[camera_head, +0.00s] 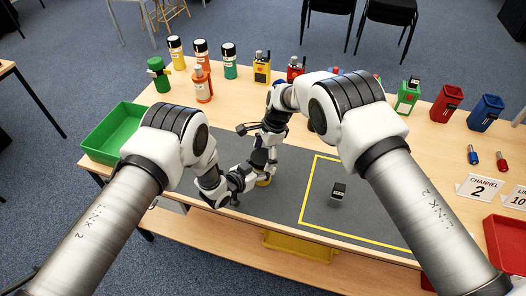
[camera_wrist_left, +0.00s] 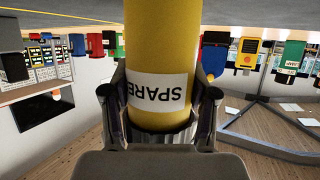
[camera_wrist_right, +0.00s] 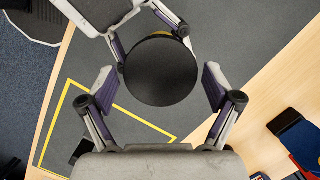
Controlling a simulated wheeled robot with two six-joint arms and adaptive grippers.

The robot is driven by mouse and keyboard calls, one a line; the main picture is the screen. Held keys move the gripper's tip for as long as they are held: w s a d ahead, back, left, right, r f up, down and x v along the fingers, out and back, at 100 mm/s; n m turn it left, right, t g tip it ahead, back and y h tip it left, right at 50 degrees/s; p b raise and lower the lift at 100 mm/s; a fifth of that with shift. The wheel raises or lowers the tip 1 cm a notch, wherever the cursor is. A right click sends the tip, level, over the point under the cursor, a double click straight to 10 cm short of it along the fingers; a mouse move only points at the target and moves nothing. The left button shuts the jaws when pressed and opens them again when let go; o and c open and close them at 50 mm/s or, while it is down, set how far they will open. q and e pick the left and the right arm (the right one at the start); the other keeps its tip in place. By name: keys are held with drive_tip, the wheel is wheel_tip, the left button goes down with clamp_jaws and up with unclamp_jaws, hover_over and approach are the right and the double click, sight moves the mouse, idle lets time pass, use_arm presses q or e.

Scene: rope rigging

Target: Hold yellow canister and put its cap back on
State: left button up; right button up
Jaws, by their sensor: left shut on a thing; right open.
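The yellow canister (camera_wrist_left: 160,45) bears a white SPARE label, upside down in the left wrist view. My left gripper (camera_wrist_left: 160,118) is shut around it. In the head view only a low yellow part of the canister (camera_head: 264,181) shows on the grey mat; the grippers hide the rest. The round black cap (camera_wrist_right: 160,72) is seen from above in the right wrist view, with a sliver of yellow behind its upper edge. It lies over the canister; whether it is fully seated I cannot tell. My right gripper (camera_head: 262,157) is open, with a finger apart on each side of the cap.
A yellow outline (camera_head: 307,192) on the mat surrounds a small black-and-grey device (camera_head: 338,192). A green tray (camera_head: 112,134) stands at the left, a red tray (camera_head: 507,243) at the right. Several capped canisters and coloured boxes line the back. The mat inside the outline is mostly clear.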

drive_tip(key=m+t, duration=0.1)
drive_tip(key=m, duration=0.5)
drive_tip(key=shift+s, duration=0.15)
drive_tip(key=n+g, duration=0.1)
drive_tip(key=n, duration=0.5)
drive_tip(key=shift+w, duration=0.2)
drive_tip(key=n+g, duration=0.1)
drive_tip(key=n, duration=0.5)
drive_tip(key=shift+a+h, duration=0.1)
drive_tip(key=shift+h, duration=0.3)
drive_tip(key=shift+c, duration=0.3)
